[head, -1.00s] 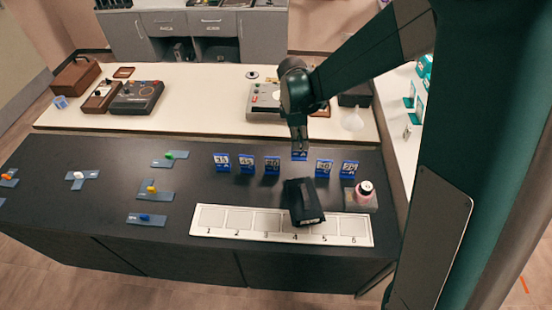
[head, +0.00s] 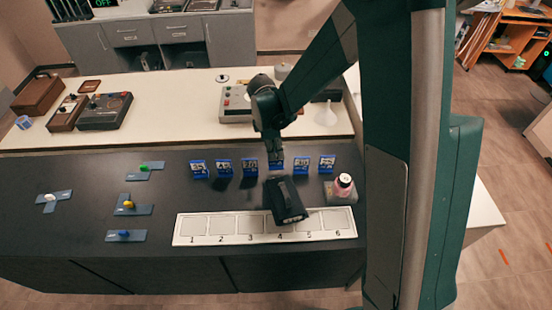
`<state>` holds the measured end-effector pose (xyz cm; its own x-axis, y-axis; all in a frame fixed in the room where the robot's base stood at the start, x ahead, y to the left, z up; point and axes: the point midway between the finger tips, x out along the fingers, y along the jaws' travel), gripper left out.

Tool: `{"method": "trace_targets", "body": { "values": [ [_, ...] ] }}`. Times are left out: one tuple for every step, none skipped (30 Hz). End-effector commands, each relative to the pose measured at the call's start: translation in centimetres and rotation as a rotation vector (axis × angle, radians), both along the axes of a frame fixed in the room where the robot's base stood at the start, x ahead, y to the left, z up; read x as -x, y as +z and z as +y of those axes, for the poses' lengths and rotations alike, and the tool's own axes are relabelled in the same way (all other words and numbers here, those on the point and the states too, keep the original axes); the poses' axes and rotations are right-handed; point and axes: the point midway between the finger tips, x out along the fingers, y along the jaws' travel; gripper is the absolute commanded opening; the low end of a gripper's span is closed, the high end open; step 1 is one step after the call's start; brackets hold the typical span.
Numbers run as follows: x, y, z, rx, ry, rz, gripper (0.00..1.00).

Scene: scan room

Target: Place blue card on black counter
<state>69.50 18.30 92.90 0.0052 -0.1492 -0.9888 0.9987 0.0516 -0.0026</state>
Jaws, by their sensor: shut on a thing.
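My gripper (head: 275,158) is shut on a blue card (head: 276,166). It holds the card upright at the fourth place of a row of similar blue cards on the black counter (head: 85,222). The fingers cover the card's upper part, and I cannot tell whether its lower edge touches the counter. The other cards of the row stand upright with pale printed faces, such as the far left one (head: 199,169) and the far right one (head: 327,164).
A black device (head: 286,202) lies just in front of the held card, over a white numbered strip (head: 183,229). Blue-grey plates with coloured knobs (head: 126,236) lie at left. A white bench (head: 190,92) runs behind.

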Motion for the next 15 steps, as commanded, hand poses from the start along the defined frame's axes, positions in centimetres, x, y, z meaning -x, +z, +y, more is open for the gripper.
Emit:
{"method": "trace_targets", "body": {
  "values": [
    [0.0,-0.2,0.0,0.000,0.000,0.000,0.00],
    [0.0,-0.4,0.0,0.000,0.000,0.000,0.00],
    [0.0,-0.6,0.0,0.000,0.000,0.000,0.00],
    [-0.1,-0.9,0.0,0.000,0.000,0.000,0.00],
    [-0.1,-1.2,0.0,0.000,0.000,0.000,0.00],
    [-0.1,-1.6,0.0,0.000,0.000,0.000,0.00],
    [0.0,-1.9,0.0,0.000,0.000,0.000,0.00],
    [0.0,-2.2,0.0,0.000,0.000,0.000,0.00],
    [0.0,-2.5,0.0,0.000,0.000,0.000,0.00],
    [-0.1,-2.8,0.0,0.000,0.000,0.000,0.00],
    [-0.1,-3.0,0.0,0.000,0.000,0.000,0.00],
    [-0.1,-3.3,0.0,0.000,0.000,0.000,0.00],
    [0.0,-3.5,0.0,0.000,0.000,0.000,0.00],
    [0.0,-3.6,0.0,0.000,0.000,0.000,0.00],
    [0.0,-3.7,0.0,0.000,0.000,0.000,0.00]
  ]
}}
